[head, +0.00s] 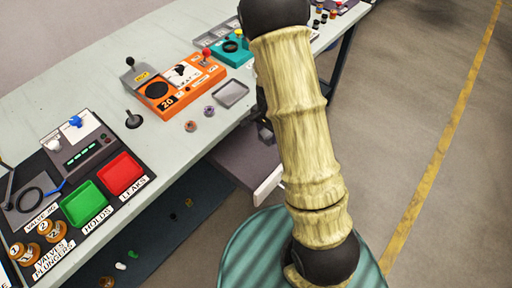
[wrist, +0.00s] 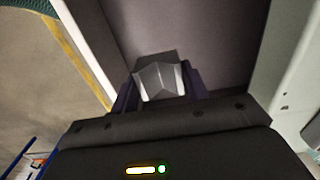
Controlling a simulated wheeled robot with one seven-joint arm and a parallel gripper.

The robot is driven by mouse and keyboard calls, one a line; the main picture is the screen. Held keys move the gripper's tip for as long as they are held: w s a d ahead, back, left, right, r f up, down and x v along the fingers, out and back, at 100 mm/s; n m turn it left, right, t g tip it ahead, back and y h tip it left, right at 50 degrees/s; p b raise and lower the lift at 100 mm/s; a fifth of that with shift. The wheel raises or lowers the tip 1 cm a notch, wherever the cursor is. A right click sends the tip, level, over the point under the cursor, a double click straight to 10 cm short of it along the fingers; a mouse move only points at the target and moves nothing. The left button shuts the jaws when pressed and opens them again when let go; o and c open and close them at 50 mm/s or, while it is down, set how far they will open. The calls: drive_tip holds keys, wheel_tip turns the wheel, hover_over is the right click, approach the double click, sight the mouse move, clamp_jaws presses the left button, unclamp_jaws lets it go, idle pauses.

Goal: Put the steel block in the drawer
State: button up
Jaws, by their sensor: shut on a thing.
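The steel block (wrist: 160,80) is a shiny grey faceted piece in the wrist view. My gripper (wrist: 158,92) is shut on it, with a dark finger on each side. The open drawer (head: 268,187) sticks out under the table's front edge in the head view, with a pale front panel and a grey inside. In the wrist view the drawer's floor (wrist: 205,35) lies beyond the block. I cannot tell how high the block is above that floor. In the head view my arm hides the block and most of my gripper.
The table (head: 60,95) carries an orange device (head: 180,85), a small grey tray (head: 231,94), a teal device (head: 235,50) and a board with a green tray (head: 84,204) and a red tray (head: 121,174). Open floor with a yellow line (head: 440,140) lies to the right.

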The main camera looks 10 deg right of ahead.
drive_tip(key=b, duration=0.1)
hover_over(266, 155)
wheel_tip(266, 155, down, 6)
drive_tip(key=shift+d+f, duration=0.1)
drive_tip(key=shift+f+b, duration=0.55)
drive_tip(key=shift+f, duration=1.25)
drive_tip(key=shift+f, duration=0.15)
drive_tip(key=o, duration=1.3)
drive_tip(key=shift+o, duration=0.2)
wheel_tip(266, 155, up, 12)
drive_tip(key=p, duration=0.2)
drive_tip(key=shift+p, duration=0.3)
